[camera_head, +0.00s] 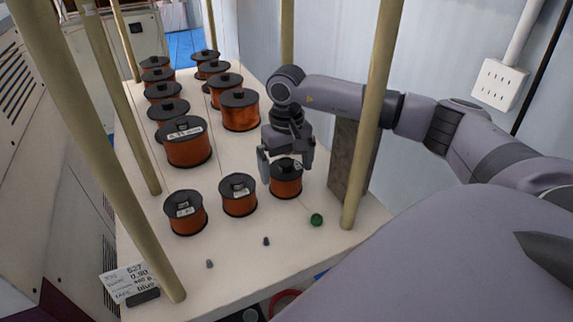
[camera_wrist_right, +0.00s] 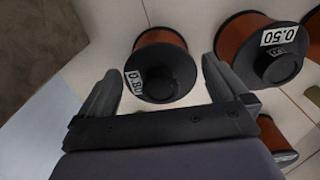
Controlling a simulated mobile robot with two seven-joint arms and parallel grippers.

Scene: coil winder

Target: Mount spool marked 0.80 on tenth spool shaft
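The copper spool (camera_head: 286,184) with a black top stands upright at the right end of the front row. In the right wrist view its label appears to read 0.80 (camera_wrist_right: 158,72). My right gripper (camera_head: 287,162) points down over this spool, fingers apart on either side of its top. In the right wrist view the open fingers (camera_wrist_right: 165,95) show the spool between and beyond their tips; contact cannot be told. Short grey pegs (camera_head: 267,241) (camera_head: 209,264) stick up at the table front, with a green knob (camera_head: 316,220) to their right. Which shaft is tenth cannot be told. My left gripper is out of view.
Two spools (camera_head: 238,194) (camera_head: 185,212) stand left of it; a 0.50 spool (camera_wrist_right: 245,45) shows beside it in the wrist view. Several more spools fill two rows behind. A handwritten card (camera_head: 126,283) lies front left. Posts (camera_head: 372,115) and a brown block (camera_head: 346,165) stand at right.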

